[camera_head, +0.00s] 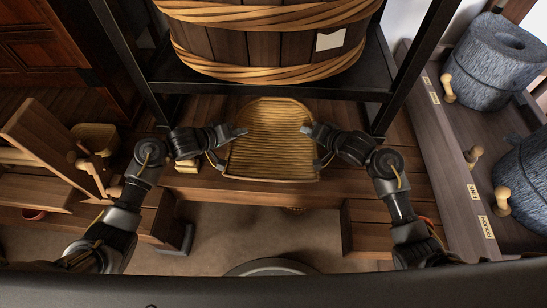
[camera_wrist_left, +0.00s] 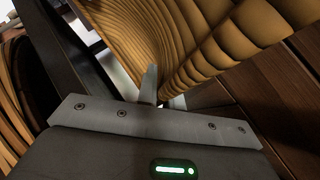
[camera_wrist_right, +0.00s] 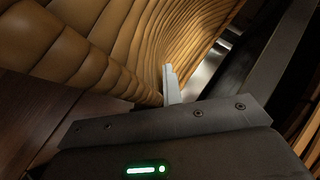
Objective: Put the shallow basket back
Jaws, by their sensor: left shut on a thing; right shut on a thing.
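The shallow basket (camera_head: 270,142) is a tan woven, scoop-shaped tray in the middle of the head view, held between my two grippers. My left gripper (camera_head: 240,132) is shut on its left rim, and my right gripper (camera_head: 306,130) is shut on its right rim. In the left wrist view the basket's ribbed wall (camera_wrist_left: 190,35) fills the top, with a finger against its edge. In the right wrist view the basket's ribbed wall (camera_wrist_right: 90,45) fills the upper left, with a finger at its rim. The far fingers are hidden by the basket.
A big wooden tub (camera_head: 265,45) bound with rope stands on a black metal frame (camera_head: 290,87) just behind the basket. A wooden bench (camera_head: 265,190) lies under it. Stone querns (camera_head: 495,60) sit at the right.

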